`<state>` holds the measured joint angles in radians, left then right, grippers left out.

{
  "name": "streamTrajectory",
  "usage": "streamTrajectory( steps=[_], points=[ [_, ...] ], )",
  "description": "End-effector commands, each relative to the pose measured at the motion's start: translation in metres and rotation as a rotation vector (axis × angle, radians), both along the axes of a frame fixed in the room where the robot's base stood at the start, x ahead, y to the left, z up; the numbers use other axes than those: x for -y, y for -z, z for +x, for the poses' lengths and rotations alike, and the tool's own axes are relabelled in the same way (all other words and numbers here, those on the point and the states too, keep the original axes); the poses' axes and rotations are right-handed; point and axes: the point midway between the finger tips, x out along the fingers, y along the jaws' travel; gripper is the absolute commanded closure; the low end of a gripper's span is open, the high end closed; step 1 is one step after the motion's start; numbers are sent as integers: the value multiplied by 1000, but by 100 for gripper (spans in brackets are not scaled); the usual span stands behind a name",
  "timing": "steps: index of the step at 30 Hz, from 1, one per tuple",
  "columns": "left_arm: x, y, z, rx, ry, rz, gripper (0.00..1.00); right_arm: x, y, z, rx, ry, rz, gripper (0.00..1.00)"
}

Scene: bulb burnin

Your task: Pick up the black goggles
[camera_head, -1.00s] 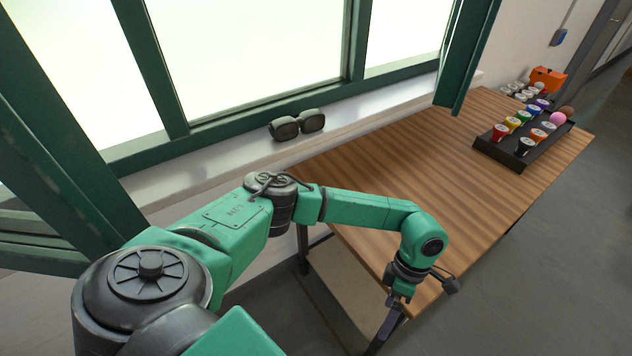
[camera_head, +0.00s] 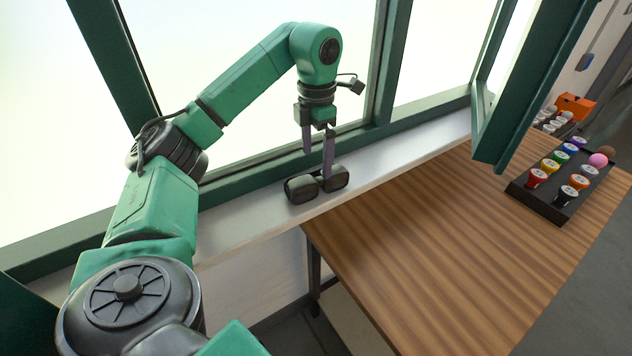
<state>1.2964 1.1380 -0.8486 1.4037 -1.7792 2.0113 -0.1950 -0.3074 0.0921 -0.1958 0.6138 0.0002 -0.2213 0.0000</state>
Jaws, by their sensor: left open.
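The black goggles (camera_head: 301,188) rest on the pale window sill, with two dark lenses facing the room. My left gripper (camera_head: 318,172) is open and points down right above the goggles. One finger overlaps the middle of the goggles in the picture, and the other ends just above and behind the left lens. Whether the fingers touch the goggles I cannot tell. My right gripper is not in view.
The window sill (camera_head: 245,222) runs along a green-framed window. A striped wooden table (camera_head: 430,240) stands in front of it, mostly clear. A black tray (camera_head: 543,206) with several coloured bulbs is at the right. An orange box (camera_head: 575,104) and white items stand behind it. An open green window frame (camera_head: 520,85) juts out.

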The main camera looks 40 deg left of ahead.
Motion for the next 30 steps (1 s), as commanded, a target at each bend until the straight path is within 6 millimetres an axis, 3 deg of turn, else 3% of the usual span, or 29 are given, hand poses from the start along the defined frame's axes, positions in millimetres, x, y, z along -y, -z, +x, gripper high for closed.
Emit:
streamTrajectory(
  steps=[1, 5, 12, 20, 24, 27, 30],
  points=[
    [-1, 11, -1, -5, 0, 2, 0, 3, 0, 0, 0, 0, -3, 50],
    [0, 25, 0, -3, 0, 1, 0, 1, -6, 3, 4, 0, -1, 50],
    [0, 66, 1, -4, 1, 1, 0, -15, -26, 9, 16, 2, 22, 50],
    [1, 77, 1, 0, 2, 1, 0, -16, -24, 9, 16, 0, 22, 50],
    [1, 76, 1, 0, 3, 0, 54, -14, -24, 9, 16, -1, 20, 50],
    [1, 76, 2, 0, 3, 0, 87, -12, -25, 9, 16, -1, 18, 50],
    [1, 76, 2, 1, 3, 0, 87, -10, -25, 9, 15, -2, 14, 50]
  ],
)
